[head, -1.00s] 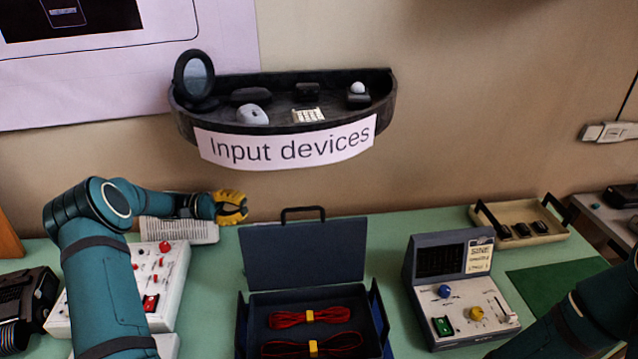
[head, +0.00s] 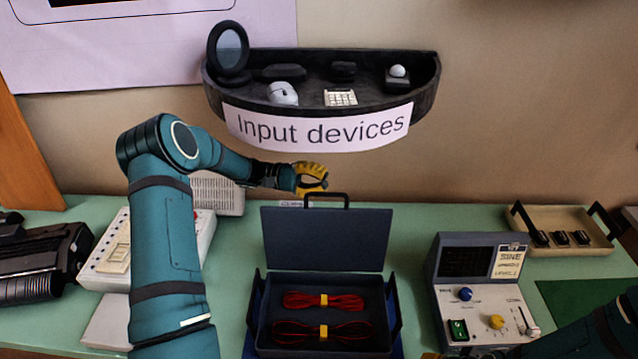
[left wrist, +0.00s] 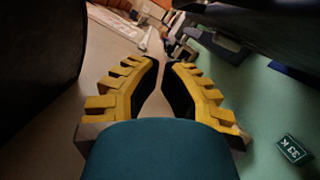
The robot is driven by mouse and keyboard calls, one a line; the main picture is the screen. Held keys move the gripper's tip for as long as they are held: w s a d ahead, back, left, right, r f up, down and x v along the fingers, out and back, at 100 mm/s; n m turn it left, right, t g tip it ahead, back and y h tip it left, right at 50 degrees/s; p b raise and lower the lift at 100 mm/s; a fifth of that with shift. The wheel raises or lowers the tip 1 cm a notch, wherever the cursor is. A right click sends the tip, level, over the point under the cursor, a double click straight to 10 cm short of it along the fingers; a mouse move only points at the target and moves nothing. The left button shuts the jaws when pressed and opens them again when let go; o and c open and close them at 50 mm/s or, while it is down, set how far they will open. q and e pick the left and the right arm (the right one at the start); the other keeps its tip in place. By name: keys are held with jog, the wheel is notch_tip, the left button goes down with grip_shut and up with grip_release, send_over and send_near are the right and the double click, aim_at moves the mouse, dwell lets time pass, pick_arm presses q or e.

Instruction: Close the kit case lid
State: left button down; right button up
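The kit case (head: 262,335) is open on the green bench, with bundles of red cable in yellow ties inside. Its dark blue lid (head: 327,238) stands upright at the back, with a black handle (head: 327,196) on its top edge. My left gripper (head: 318,178) shows just above and left of the handle in the head view; I see no contact and cannot tell the exact depth. In the left wrist view my left gripper (left wrist: 161,63) has yellow-and-black fingers with an empty gap between them. My right arm enters at the lower right; its gripper is not clearly seen.
A signal generator (head: 485,290) stands right of the case, with a beige tray (head: 562,232) behind it. A white control box (head: 105,262) is at the left, partly behind my arm. The Input devices shelf (head: 318,95) is on the wall above.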

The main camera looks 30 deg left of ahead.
pick_arm(q)
jog(key=shift+s+d+r, duration=0.2)
jog(key=shift+s+r, duration=0.05)
jog(key=shift+s, duration=0.25)
jog(key=shift+s+d+r, duration=0.15)
jog(key=shift+s+r, duration=0.05)
jog(key=shift+s, duration=0.35)
jog(key=shift+s+d+r, duration=0.2)
jog(key=shift+s+r, duration=0.05)
jog(key=shift+s, duration=0.25)
pick_arm(e)
jog(key=shift+r, duration=0.35)
pick_arm(q)
jog(key=shift+s, duration=0.15)
pick_arm(e)
jog(key=shift+f, duration=0.15)
